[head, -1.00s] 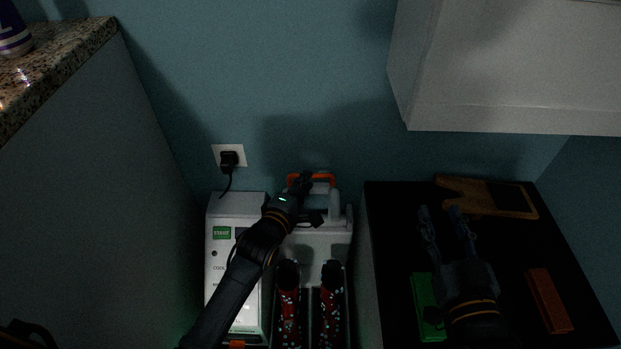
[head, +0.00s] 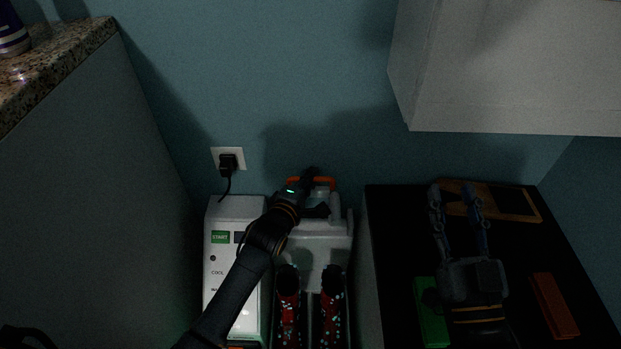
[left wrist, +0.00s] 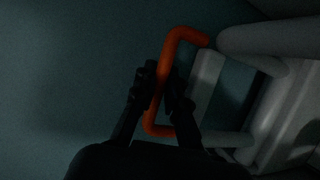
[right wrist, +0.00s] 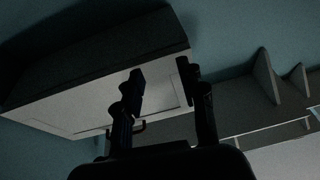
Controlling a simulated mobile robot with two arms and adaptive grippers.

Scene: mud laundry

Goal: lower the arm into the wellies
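Two red spotted wellies, the left (head: 288,312) and the right (head: 331,312), stand upright side by side in front of the pale grey machine (head: 228,270). An orange handle (head: 325,182) is fixed to a grey frame (head: 335,205) behind and above them; it also shows in the left wrist view (left wrist: 184,35). My left gripper (head: 312,175) is at this handle. In the left wrist view its fingers (left wrist: 160,82) close on the bar from both sides. My right gripper (head: 454,190) is open and empty above the dark top at right.
The dark top (head: 395,250) holds a green block (head: 430,318), an orange-red block (head: 553,305) and a wooden board (head: 510,200). A white wall cabinet (head: 510,80) overhangs at upper right. A granite counter (head: 60,70) stands at left. A plugged socket (head: 228,160) is on the wall.

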